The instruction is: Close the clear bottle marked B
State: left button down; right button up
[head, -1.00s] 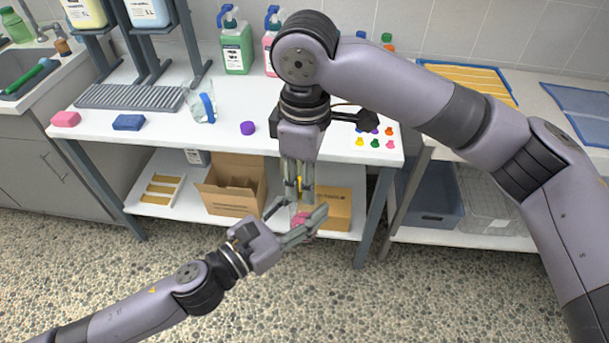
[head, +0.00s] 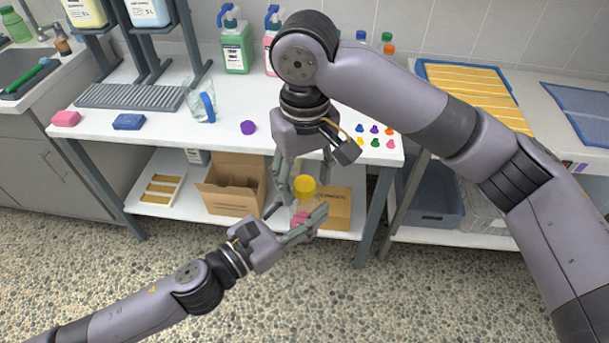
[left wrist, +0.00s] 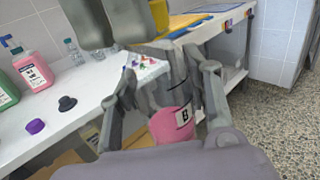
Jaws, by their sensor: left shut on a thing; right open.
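The clear bottle marked B (head: 301,217) has pink contents low down; its label B shows in the left wrist view (left wrist: 184,117). It is held roughly upright in front of the table. A yellow cap (head: 304,185) is at its top; I cannot tell how firmly it sits. My left gripper (head: 306,224) is shut on the bottle's lower part; its fingers also show in the left wrist view (left wrist: 170,115). My right gripper (head: 306,174) is open, just above, its fingers spread on either side of the cap.
The white table (head: 200,140) behind holds a purple cap (head: 248,127), a clear jug with a blue handle (head: 202,106), a blue sponge (head: 128,122) and several small coloured pieces (head: 375,143). A black cap (left wrist: 67,103) is on it too. An open cardboard box (head: 232,190) is on the lower shelf.

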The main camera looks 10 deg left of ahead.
jog(key=shift+r, duration=0.1)
notch_tip(320, 180, up, 12)
dwell(0.5)
dwell(0.5)
